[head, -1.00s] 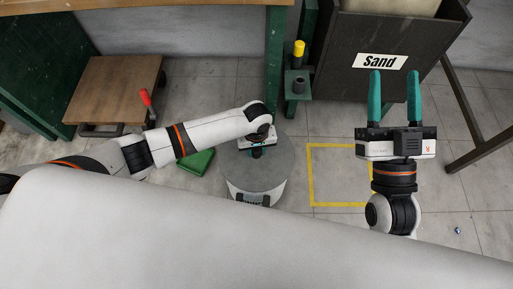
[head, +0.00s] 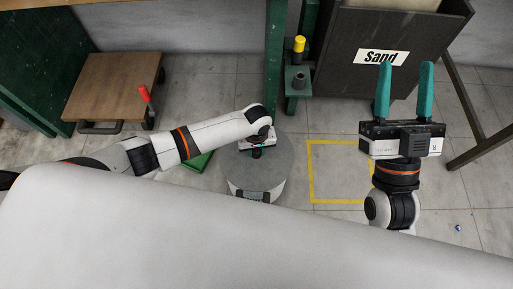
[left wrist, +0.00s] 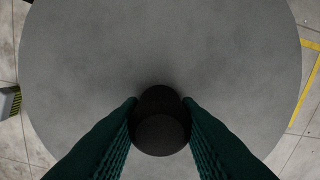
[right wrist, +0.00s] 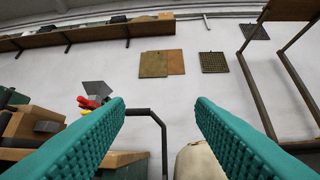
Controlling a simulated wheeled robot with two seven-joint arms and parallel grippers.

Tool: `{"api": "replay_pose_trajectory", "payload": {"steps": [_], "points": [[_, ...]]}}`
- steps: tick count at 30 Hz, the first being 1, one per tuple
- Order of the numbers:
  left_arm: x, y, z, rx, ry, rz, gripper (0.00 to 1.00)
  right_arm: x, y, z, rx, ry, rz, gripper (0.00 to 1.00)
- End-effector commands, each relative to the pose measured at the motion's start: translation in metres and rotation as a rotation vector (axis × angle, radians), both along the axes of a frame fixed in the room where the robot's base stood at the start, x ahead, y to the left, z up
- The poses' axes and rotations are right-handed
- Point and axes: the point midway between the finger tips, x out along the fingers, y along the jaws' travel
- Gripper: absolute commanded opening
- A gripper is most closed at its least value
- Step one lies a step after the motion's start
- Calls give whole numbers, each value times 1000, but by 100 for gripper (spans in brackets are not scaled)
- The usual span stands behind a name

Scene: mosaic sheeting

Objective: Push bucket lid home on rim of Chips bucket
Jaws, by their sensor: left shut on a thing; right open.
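The grey round bucket lid (head: 280,165) lies on top of the pale Chips bucket (head: 277,193) on the floor. A dark label shows on the bucket's near side, too small to read. The lid (left wrist: 90,60) fills most of the left wrist view, with a round black knob (left wrist: 160,133) at its middle. My left gripper (head: 257,153) points down over the lid and is shut on this knob. The rim is hidden under the lid, so I cannot tell how fully it is seated. My right gripper (head: 404,82) is open and empty, well to the right.
A dark Sand bin (head: 345,80) stands at the back right. A yellow floor square (head: 312,175) lies empty right of the bucket. A green object (head: 198,162) lies left of it, partly under my arm. A wooden-topped trolley (head: 115,85) stands further left.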

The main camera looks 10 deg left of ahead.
Motion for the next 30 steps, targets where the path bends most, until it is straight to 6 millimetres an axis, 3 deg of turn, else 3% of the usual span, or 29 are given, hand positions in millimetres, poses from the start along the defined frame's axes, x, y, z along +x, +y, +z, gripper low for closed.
{"api": "replay_pose_trajectory", "payload": {"steps": [10,11,15,26,30], "points": [[0,0,-1,0,0,0,0,-2,0,1,5,-11,1,50],[0,0,-1,0,0,0,34,-2,0,1,4,-10,1,50],[0,0,-1,0,0,0,55,-1,0,0,4,-5,2,50],[0,0,1,0,0,0,55,0,1,-2,0,14,2,50],[0,0,11,-1,-1,1,55,9,1,-14,-29,119,-4,50]]}}
